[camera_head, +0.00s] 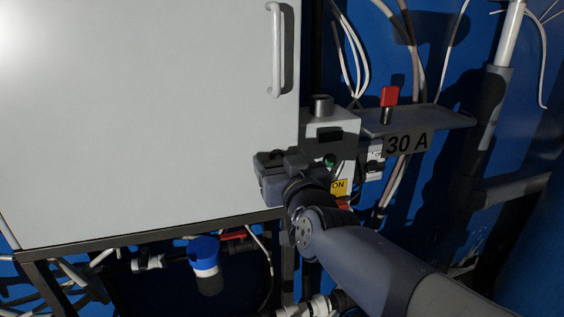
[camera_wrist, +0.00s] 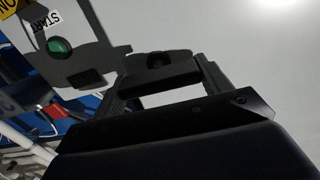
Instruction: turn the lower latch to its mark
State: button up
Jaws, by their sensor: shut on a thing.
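My gripper (camera_head: 270,168) is at the lower right corner of the large grey cabinet door (camera_head: 140,110). In the wrist view my gripper (camera_wrist: 165,82) has a finger on each side of a dark latch (camera_wrist: 160,76) and is shut on it. The latch sits against the pale door surface, with a rounded dark part behind its bar. In the head view my gripper hides the latch. I cannot make out its mark in either view.
Right of the door is a control box with a green START button (camera_wrist: 59,47) and a yellow ON label (camera_head: 339,187). A shelf marked 30 A (camera_head: 425,119) carries a red-topped part (camera_head: 390,96). The door handle (camera_head: 274,50) is above. A blue-capped fitting (camera_head: 205,252) hangs below.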

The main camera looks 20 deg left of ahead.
jog(key=shift+c, duration=0.5)
jog(key=shift+m+b, duration=0.35)
jog(key=shift+m, duration=0.05)
jog(key=m+b, duration=0.2)
jog(key=m, duration=0.1)
jog(key=shift+d+f+m, duration=0.1)
jog(key=shift+f+m, duration=0.05)
jog(key=shift+m, duration=0.15)
jog(key=m+b, duration=0.2)
jog(key=m, duration=0.2)
jog(key=shift+m, duration=0.3)
jog(key=m+b, duration=0.1)
jog(key=m, duration=0.3)
jog(key=shift+w+d+b, duration=0.1)
jog(key=shift+b, duration=0.2)
jog(key=m+b, duration=0.1)
jog(key=m, duration=0.3)
jog(key=shift+f+m, duration=0.15)
jog(key=shift+m, duration=0.55)
jog(key=o, duration=1)
